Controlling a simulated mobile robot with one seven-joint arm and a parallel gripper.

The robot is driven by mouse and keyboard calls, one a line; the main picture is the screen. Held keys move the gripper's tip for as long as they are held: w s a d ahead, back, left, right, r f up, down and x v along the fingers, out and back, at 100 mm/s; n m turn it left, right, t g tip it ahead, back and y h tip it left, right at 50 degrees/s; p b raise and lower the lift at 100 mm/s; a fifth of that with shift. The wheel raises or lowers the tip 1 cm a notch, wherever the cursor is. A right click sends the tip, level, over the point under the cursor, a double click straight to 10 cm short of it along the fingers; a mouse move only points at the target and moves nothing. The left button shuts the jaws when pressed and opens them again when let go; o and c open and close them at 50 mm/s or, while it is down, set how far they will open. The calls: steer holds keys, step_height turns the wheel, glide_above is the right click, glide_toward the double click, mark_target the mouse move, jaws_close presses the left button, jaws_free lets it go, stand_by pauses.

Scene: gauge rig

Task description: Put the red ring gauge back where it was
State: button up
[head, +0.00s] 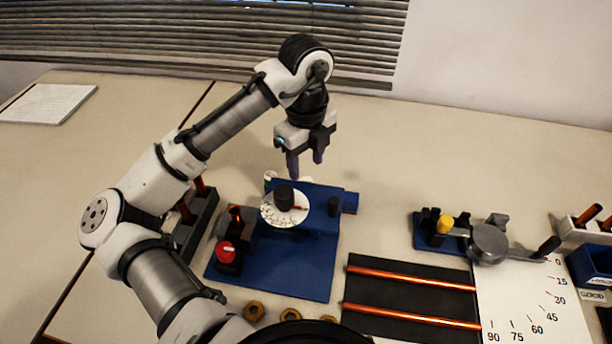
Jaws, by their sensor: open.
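I cannot make out a red ring gauge for certain. The one clearly red thing is a round red piece (226,251) with a pale mark on top, on a dark block at the left of the blue base plate (285,272); it looks more like a knob than a ring. A white dial disc (270,211) with a black knob (285,193) stands on the same plate. My gripper (306,166) is open and points down above the back edge of the plate, behind the dial. Nothing shows between its fingers.
A dark rack with copper rods (201,185) stands at left, partly behind my arm. Brass nuts (254,311) lie in front. At right are a black mat with copper rods (414,281), a bending tool (490,243), an angle chart (540,315) and blue bins (590,268).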

steer(key=shift+r, duration=2.8)
